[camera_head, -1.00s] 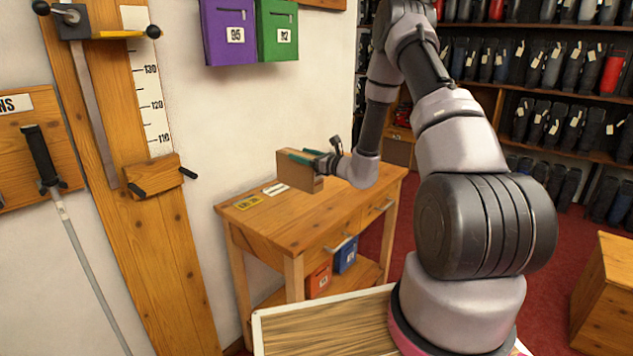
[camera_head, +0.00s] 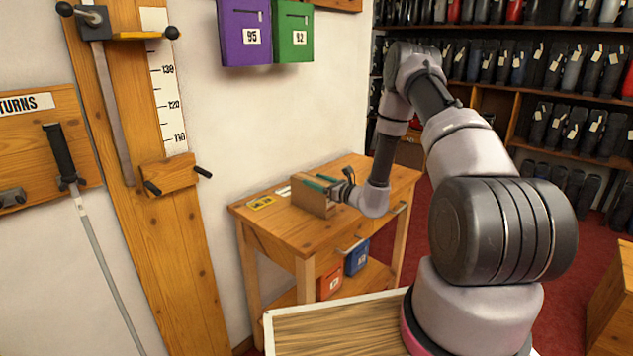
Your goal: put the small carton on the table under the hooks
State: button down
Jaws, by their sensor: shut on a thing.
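The small brown carton (camera_head: 308,199) is at the top of the wooden table (camera_head: 282,232), near its left part. Its lower edge looks at or just above the tabletop; I cannot tell whether it touches. My gripper (camera_head: 322,184) is shut on the carton from the right, with green-tipped fingers along its upper part. The carton is roughly upright. The hooks are not clearly visible; a purple pouch (camera_head: 244,30) and a green pouch (camera_head: 292,30) hang on the wall above the table.
Red (camera_head: 330,284) and blue (camera_head: 357,258) boxes sit on the lower shelf. A wooden measuring post (camera_head: 170,225) stands left. The tabletop's front is clear.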

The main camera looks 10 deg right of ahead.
grip_release()
jog(key=shift+r, duration=0.1)
jog(key=v, duration=1.1)
jog(key=s+a+r+n+g+y, duration=0.1)
jog(key=s+a+r+n+g, duration=0.35)
jog(key=r, duration=0.35)
jog(key=s+a+r+n+g+y, duration=0.1)
jog(key=s+a+r+n+g, duration=0.25)
jog(key=s+r+n, duration=0.3)
jog(key=s+a+r+n+g+y, duration=0.1)
jog(key=s+a+r+n+g, duration=0.35)
jog(key=r, duration=0.45)
jog(key=s+d+r+n+t+h, duration=0.5)
jog(key=s+d+r+n+h, duration=0.4)
jog(key=s, duration=0.6)
notch_tip(320, 180, up, 3)
jog(key=d+h, duration=0.1)
jog(key=h, duration=0.1)
jog(key=shift+s+d+r+h, duration=0.2)
jog(key=shift+s+d+h, duration=0.1)
jog(key=shift+d, duration=0.05)
